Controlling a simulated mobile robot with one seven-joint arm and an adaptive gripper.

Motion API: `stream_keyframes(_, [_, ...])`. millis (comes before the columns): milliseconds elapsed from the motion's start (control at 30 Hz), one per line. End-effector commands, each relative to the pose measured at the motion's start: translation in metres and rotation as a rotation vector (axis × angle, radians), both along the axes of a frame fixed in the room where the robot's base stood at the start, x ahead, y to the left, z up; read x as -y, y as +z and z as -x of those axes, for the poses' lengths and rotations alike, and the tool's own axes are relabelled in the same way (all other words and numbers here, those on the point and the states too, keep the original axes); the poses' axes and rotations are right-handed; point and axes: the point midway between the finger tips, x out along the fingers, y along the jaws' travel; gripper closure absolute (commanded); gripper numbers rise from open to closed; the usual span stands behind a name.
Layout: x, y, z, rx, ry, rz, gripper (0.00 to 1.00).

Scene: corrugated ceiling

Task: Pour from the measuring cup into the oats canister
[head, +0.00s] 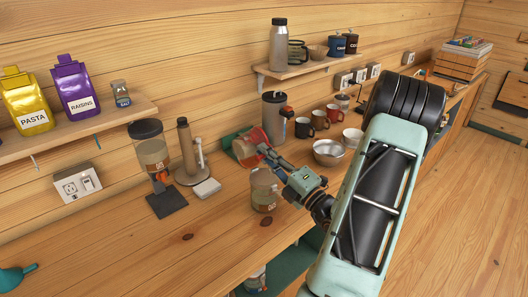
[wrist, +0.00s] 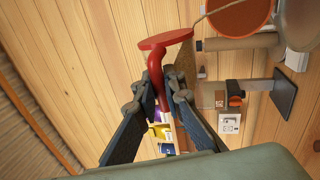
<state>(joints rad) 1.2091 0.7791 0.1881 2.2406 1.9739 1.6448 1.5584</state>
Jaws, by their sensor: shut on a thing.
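The measuring cup (head: 246,148) is clear with red parts, held up above the counter and tilted. My gripper (head: 268,156) is shut on its red handle, which shows between the fingers (wrist: 165,92) in the wrist view as a red bar (wrist: 155,65). The oats canister (head: 264,190), clear with an orange-brown label, stands upright on the counter. The cup is above and slightly left of it in the head view, apart from it. I cannot tell whether the cup is directly over its mouth, or what the cup contains.
A dispenser (head: 150,155) and a paper-roll holder (head: 187,150) stand left of the canister. A flask (head: 273,115), several mugs (head: 304,128) and a metal bowl (head: 328,152) stand behind and right. The front-left counter (head: 120,250) is mostly clear.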

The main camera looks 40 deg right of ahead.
Motion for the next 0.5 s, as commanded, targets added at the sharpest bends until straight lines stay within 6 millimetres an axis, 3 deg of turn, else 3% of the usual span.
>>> stream_keyframes(500, [0.0023,0.0031,0.0000,0.001,0.001,-0.058,1.00])
